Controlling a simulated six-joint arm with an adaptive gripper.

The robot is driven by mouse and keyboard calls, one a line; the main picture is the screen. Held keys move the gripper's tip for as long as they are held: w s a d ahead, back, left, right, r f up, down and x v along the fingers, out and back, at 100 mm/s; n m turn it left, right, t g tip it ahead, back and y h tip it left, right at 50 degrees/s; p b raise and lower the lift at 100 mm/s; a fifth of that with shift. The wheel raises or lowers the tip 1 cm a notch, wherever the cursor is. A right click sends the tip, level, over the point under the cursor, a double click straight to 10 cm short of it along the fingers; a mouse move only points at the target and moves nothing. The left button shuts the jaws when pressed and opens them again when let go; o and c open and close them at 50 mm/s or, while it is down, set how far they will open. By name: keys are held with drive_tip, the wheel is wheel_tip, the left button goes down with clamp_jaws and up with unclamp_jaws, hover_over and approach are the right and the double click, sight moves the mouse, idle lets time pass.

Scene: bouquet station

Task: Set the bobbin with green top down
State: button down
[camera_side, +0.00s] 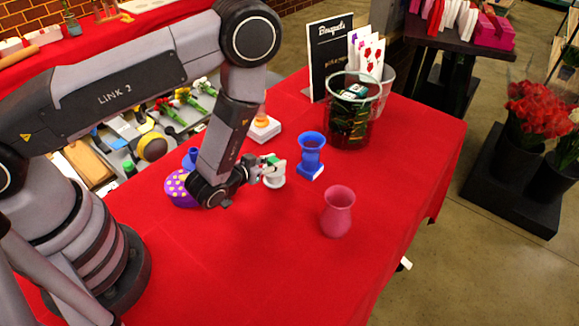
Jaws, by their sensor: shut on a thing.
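The bobbin with green top (274,181) is a small pale spool with a bit of green showing at its upper end. My gripper (271,168) is shut on it, near the middle of the red table (260,265). The fingers cover part of the bobbin. It looks roughly upright and low over the cloth; I cannot tell whether its base touches the table.
A blue vase (311,152) stands close to the right, and a pink vase (337,212) nearer the front. A purple dotted object (178,189) is left of my wrist. An orange-and-white item (263,127) and a clear bucket (368,128) stand behind. The front cloth is clear.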

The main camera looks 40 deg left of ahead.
sight(275, 159)
drive_tip(key=r, duration=0.7)
drive_tip(key=shift+w+d+r, duration=0.1)
drive_tip(key=shift+d+r, duration=0.1)
drive_tip(key=shift+r, duration=0.15)
drive_tip(key=w+d+r+m+g+h, duration=0.1)
drive_tip(key=w+d+r+m+h, duration=0.1)
drive_tip(key=d, duration=0.3)
drive_tip(key=w+d+r+m+h, duration=0.2)
drive_tip(key=d+h, duration=0.1)
drive_tip(key=d, duration=0.3)
drive_tip(key=f+x, duration=0.1)
drive_tip(key=x, duration=0.4)
drive_tip(key=s+f+x, duration=0.1)
drive_tip(key=x, duration=0.5)
drive_tip(key=f+x, duration=0.1)
drive_tip(key=x, duration=0.4)
drive_tip(key=shift+s+d+f, duration=0.2)
drive_tip(key=shift+d+f, duration=0.05)
drive_tip(key=shift+d, duration=0.2)
drive_tip(key=shift+w+d+f, duration=0.1)
drive_tip(key=shift+w+f, duration=0.1)
drive_tip(key=shift+f, duration=1.55)
drive_tip(key=shift+f, duration=0.15)
drive_tip(key=c, duration=1)
unclamp_jaws()
